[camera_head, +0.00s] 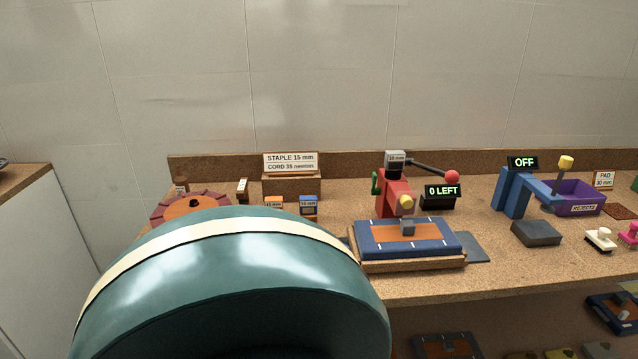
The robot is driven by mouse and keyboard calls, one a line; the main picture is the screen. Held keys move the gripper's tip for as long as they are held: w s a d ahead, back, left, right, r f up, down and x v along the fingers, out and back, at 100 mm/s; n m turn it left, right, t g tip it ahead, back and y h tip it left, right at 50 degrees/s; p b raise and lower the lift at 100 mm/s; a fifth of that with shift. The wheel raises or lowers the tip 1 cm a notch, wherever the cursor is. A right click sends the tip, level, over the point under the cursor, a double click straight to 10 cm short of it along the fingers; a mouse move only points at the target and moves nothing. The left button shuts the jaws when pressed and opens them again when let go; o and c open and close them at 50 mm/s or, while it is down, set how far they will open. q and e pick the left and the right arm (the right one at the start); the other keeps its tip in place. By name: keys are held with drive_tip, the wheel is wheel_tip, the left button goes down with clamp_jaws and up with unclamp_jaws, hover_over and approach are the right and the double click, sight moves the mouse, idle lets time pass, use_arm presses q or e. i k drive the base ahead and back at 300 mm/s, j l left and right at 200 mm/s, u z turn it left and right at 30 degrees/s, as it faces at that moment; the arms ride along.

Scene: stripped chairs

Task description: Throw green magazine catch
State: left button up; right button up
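The green magazine catch (376,183) is a small green lever on the left side of the red stapling machine (391,199). The machine stands on the bench behind a blue and brown pad. The catch looks roughly upright. Neither of my grippers is in view, and nothing touches the catch.
A display reading "0 LEFT" (441,197) stands right of the machine. The blue seat pad (380,241) lies on a wooden block in front. A blue press (512,192) and purple rejects bin (577,199) stand right. A large teal rounded shape hides the front left.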

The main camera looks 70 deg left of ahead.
sight(373, 191)
drive_tip(key=u, duration=2)
drive_tip(key=i+l, duration=0.35)
drive_tip(key=i+l+u, duration=0.2)
drive_tip(key=u, duration=0.25)
drive_tip(key=i+l+u, duration=0.2)
drive_tip(key=u, duration=0.25)
drive_tip(key=l, duration=0.1)
